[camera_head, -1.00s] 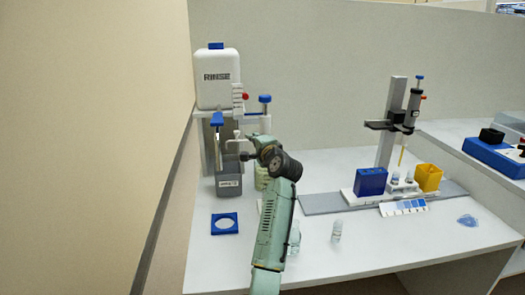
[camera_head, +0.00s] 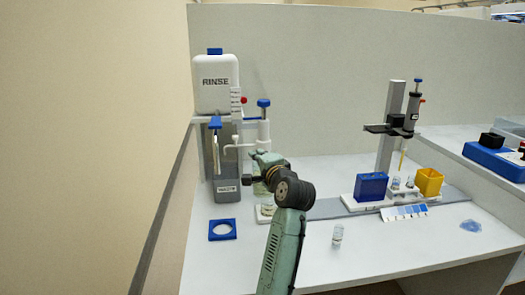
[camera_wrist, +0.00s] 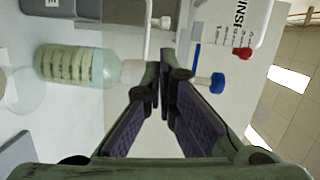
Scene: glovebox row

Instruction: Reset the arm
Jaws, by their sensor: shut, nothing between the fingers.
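The wrist view shows my gripper (camera_wrist: 165,68) with its two dark-padded fingers brought together at the tips and nothing between them. In the head view my green arm reaches up from the bottom centre toward the rinse station at the back left. My wrist hides part of that station. A clear bottle with pale green contents (camera_wrist: 75,65) shows left of my fingers in the wrist view, apart from them. A blue-capped post (camera_head: 263,104) stands behind my wrist in the head view.
The white RINSE tank (camera_head: 215,84) stands by the left wall. A blue ring holder (camera_head: 223,237) and a small vial (camera_head: 337,235) are on the bench. A blue box (camera_head: 371,187), a yellow box (camera_head: 429,182) and a pipette stand (camera_head: 390,125) are at right. The front bench is mostly clear.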

